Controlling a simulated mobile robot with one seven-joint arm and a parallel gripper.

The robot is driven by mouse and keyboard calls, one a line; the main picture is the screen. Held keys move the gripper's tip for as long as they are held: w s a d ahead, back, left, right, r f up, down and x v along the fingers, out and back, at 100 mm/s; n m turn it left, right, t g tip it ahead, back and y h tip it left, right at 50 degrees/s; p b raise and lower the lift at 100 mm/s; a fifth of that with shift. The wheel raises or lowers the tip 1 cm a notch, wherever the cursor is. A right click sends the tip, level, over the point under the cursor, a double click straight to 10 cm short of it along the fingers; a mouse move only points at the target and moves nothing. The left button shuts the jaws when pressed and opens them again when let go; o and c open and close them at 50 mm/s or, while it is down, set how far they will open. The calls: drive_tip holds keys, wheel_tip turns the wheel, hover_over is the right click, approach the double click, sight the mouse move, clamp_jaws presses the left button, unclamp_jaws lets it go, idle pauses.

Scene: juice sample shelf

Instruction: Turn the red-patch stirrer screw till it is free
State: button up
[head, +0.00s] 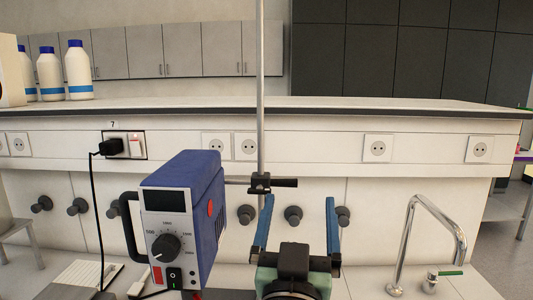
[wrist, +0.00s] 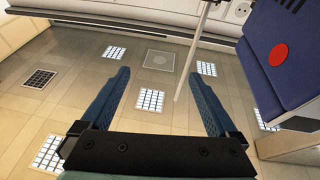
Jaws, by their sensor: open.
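The blue stirrer (head: 183,215) has a round red patch (head: 210,209) on its right side and a dial on its front. A thin arm joins it to a black clamp (head: 260,183) on the upright metal rod (head: 260,90). The dark screw (head: 285,183) sticks out to the right of the clamp. My gripper (head: 299,200) is open, its blue fingers apart with nothing between them, just below and right of the screw. In the wrist view, my gripper (wrist: 160,72) is empty and the stirrer (wrist: 285,60) is at the right. I cannot make out the screw clearly there.
A curved metal tap (head: 430,225) stands at the right. Several black knobs (head: 245,214) line the panel behind. A black cable (head: 95,215) hangs at the left from a plug (head: 111,147). White bottles (head: 77,70) stand on the upper shelf (head: 300,103).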

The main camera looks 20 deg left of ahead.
sight(259, 192)
drive_tip(key=w+a+f+n+g+y+p, duration=0.15)
drive_tip(key=a+f+g+p, duration=0.3)
drive_tip(key=a+p, duration=0.55)
drive_tip(key=shift+t, duration=0.25)
drive_tip(key=p+x, duration=0.1)
drive_tip(key=x, duration=0.3)
drive_tip(key=d+p+x, duration=0.1)
drive_tip(key=p+x, duration=0.1)
drive_tip(key=x, duration=0.2)
drive_tip(key=d+p+x, duration=0.1)
drive_tip(key=x, duration=0.3)
drive_tip(key=shift+w+f+p, duration=0.25)
drive_tip(key=shift+w+p, duration=0.05)
drive_tip(key=shift+w, duration=0.4)
drive_tip(key=c, duration=1.4)
